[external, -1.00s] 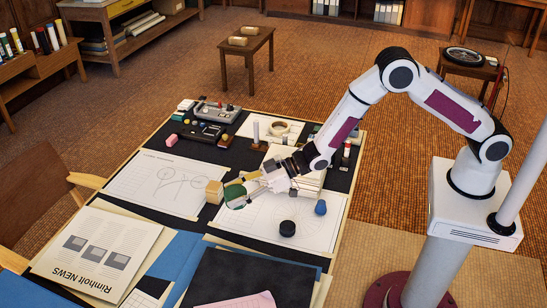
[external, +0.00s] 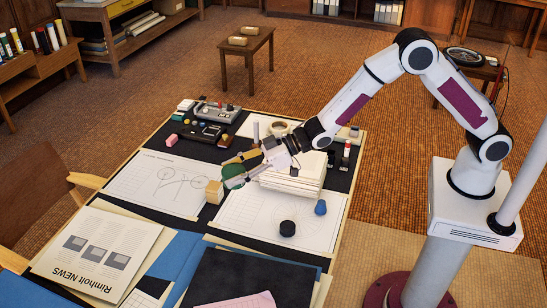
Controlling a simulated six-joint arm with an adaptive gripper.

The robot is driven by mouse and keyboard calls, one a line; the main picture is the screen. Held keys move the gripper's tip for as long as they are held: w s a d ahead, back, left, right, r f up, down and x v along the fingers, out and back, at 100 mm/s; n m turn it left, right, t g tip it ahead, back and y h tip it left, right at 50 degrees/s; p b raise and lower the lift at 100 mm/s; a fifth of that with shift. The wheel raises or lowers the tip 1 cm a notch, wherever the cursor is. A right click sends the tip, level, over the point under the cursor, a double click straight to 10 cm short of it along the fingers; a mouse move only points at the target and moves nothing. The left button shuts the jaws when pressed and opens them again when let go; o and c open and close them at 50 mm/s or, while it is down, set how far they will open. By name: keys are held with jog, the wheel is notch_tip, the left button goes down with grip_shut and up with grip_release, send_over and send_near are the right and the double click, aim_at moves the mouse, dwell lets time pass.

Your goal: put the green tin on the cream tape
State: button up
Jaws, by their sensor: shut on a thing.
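The green tin (external: 233,178) is between the fingertips of my gripper (external: 241,171), which is shut on it. The tin appears held above the drawing sheets, tilted, left of the middle of the board. The cream tape (external: 276,131) is a pale ring lying on a white sheet near the far side of the board, beyond and to the right of the tin. The tin and the tape are well apart.
A wooden block (external: 214,191) stands just below the tin. A white stack (external: 295,177) lies under my wrist. A black knob-like piece (external: 287,228) and a blue one (external: 320,207) sit in front. A grey device (external: 215,112) is at the far left.

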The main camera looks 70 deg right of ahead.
jog(key=w+d+m+t+h, duration=0.15)
jog(key=w+d, duration=0.35)
jog(key=d, duration=0.8)
jog(key=m+h, duration=0.5)
jog(key=h, duration=0.1)
send_over(280, 125)
jog(key=shift+t+y, duration=0.25)
jog(key=shift+a+f, duration=0.15)
jog(key=shift+f, duration=2.45)
jog(key=shift+f, duration=3.1)
jog(key=shift+f, duration=0.1)
jog(key=shift+f, duration=1.8)
